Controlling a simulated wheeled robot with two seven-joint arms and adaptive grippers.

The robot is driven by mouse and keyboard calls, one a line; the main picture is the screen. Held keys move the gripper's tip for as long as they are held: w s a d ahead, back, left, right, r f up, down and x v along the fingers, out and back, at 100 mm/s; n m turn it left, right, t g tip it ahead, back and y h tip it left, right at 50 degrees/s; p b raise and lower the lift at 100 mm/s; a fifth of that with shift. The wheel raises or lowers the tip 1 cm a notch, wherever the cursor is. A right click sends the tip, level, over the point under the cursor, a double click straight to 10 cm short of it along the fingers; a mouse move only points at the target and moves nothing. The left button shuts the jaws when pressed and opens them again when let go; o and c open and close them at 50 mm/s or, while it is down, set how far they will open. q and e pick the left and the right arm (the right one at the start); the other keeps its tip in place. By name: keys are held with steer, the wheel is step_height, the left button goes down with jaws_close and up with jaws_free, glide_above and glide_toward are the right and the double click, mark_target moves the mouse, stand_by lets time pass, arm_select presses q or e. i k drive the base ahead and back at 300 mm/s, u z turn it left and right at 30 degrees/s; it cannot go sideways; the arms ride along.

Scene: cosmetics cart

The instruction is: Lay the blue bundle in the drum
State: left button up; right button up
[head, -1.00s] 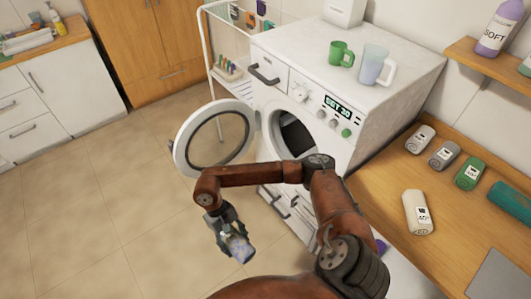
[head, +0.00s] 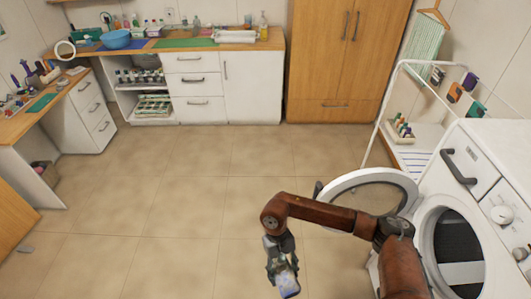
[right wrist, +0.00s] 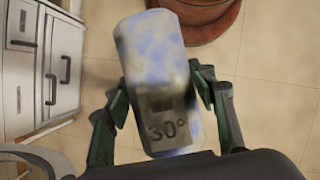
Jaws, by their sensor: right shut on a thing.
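The blue bundle (head: 287,284) is a mottled blue and white roll. In the right wrist view the bundle (right wrist: 152,50) shows a grey tag reading 30°. My right gripper (head: 279,266) is shut on it, with the fingers on both sides, and holds it in front of the machine, left of the open round door (head: 370,190). The drum (head: 458,243) shows as a dark opening in the white washing machine at the right; its inside is mostly hidden. My left gripper is not in view.
A white rack (head: 402,66) with a shelf stands behind the door. A wooden cupboard (head: 345,55) and white cabinets (head: 252,90) line the back. The tiled floor (head: 200,190) in the middle is clear.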

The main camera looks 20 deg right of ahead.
mark_target(454, 273)
steer(key=u, duration=0.05)
steer(key=i, duration=3.65)
steer(key=z, duration=3.85)
steer(key=i, duration=2)
